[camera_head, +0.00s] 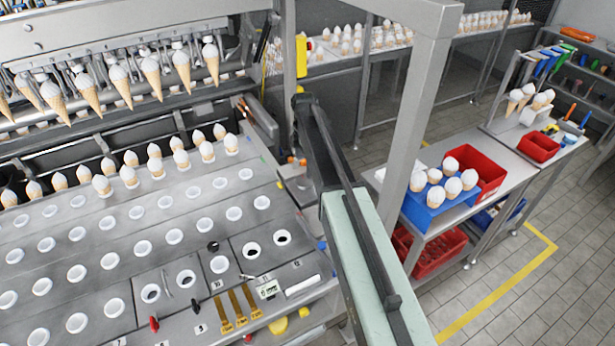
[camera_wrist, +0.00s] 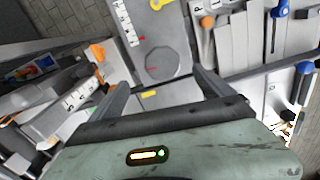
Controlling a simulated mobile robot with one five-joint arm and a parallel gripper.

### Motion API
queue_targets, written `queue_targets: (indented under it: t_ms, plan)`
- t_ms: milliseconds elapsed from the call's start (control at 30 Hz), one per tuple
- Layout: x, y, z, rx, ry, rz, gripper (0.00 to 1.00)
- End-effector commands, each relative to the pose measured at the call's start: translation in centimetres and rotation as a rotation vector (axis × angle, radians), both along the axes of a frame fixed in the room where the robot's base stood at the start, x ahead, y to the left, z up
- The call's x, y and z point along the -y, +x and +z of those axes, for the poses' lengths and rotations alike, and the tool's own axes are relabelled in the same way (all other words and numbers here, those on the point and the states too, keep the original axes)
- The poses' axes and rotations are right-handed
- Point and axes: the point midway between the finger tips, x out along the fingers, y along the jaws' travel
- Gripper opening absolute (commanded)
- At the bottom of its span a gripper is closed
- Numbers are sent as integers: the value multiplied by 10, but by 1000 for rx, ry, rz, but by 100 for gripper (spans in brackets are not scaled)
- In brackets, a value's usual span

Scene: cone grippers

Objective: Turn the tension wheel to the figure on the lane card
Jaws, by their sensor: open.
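My gripper (camera_wrist: 160,84) is open in the wrist view, its two dark fingers spread apart with nothing between them. Between and beyond the fingers is a grey eight-sided plate (camera_wrist: 165,64) with a small red mark; I cannot tell whether it is the tension wheel. A white strip with black marks (camera_wrist: 126,22) lies above it to the left. In the head view, a small white card with dark print (camera_head: 268,289) lies on the machine's front right; it may be the lane card, and its figure is too small to read.
The perforated metal deck (camera_head: 100,255) fills the left of the head view, with cones hanging behind it. A side table (camera_head: 515,178) with a blue crate (camera_head: 432,212) and a red crate (camera_head: 485,168) stands right. Tiled floor is open at lower right.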

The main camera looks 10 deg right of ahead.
Motion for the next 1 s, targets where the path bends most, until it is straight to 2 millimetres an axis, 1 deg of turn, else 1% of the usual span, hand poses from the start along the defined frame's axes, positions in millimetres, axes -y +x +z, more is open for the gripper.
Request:
queue_targets:
  t_ms: [167,267,400,533,633,867,967,1000]
  plan:
    - [0,-1,-15,0,0,-2,91]
    - [-1,-1,-31,0,0,-3,91]
    - [-1,-1,-57,0,0,-3,91]
    - [-1,-1,-76,0,0,-3,91]
    - [-1,-1,-81,0,0,-3,91]
    - [-2,-1,-78,0,0,-3,91]
    - [-2,-1,-78,0,0,-3,66]
    - [-2,-1,-78,0,0,-3,55]
